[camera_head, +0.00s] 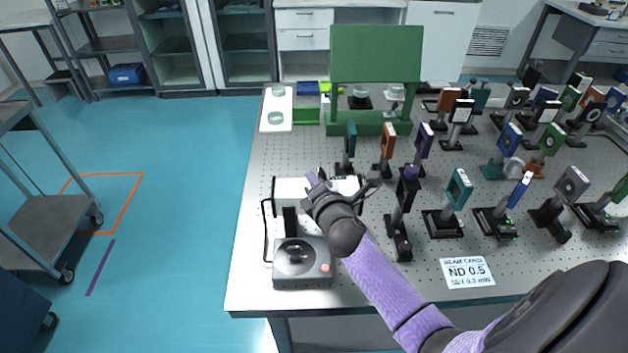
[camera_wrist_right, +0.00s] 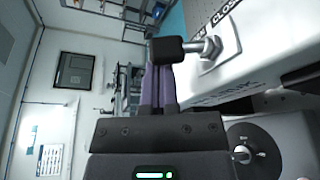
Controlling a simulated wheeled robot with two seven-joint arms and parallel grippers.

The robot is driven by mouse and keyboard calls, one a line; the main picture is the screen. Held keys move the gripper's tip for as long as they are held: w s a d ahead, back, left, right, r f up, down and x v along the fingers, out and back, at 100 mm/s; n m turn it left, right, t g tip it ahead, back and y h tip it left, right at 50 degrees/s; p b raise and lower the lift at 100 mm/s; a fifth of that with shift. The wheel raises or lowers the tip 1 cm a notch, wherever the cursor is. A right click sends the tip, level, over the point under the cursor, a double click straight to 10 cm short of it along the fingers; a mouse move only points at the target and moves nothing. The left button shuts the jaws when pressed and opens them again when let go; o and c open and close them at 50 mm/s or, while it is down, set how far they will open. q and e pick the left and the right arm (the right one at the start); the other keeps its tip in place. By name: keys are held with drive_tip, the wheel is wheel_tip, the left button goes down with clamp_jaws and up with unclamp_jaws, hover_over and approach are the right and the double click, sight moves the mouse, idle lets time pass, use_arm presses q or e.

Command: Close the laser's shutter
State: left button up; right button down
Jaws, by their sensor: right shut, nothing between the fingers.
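The laser is a white box (camera_head: 288,190) near the left end of the optical table, partly hidden by my right arm. In the right wrist view its white side (camera_wrist_right: 275,45) carries a plate (camera_wrist_right: 222,38) with partly readable lettering, "CLOS". A metal shutter lever (camera_wrist_right: 207,47) with a black knob (camera_wrist_right: 168,50) sticks out from this plate. My right gripper (camera_head: 312,178) is at the laser. In the right wrist view its purple fingers (camera_wrist_right: 158,75) are shut and empty, their tips right at the knob. I cannot tell whether they touch it. My left gripper is not in view.
A grey box with a dial and red button (camera_head: 302,264) stands in front of the laser. Several post-mounted optics (camera_head: 459,188) stand to the right. A green panel (camera_head: 376,55) stands at the back.

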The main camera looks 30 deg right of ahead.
drive_tip(key=shift+m+t, duration=0.3)
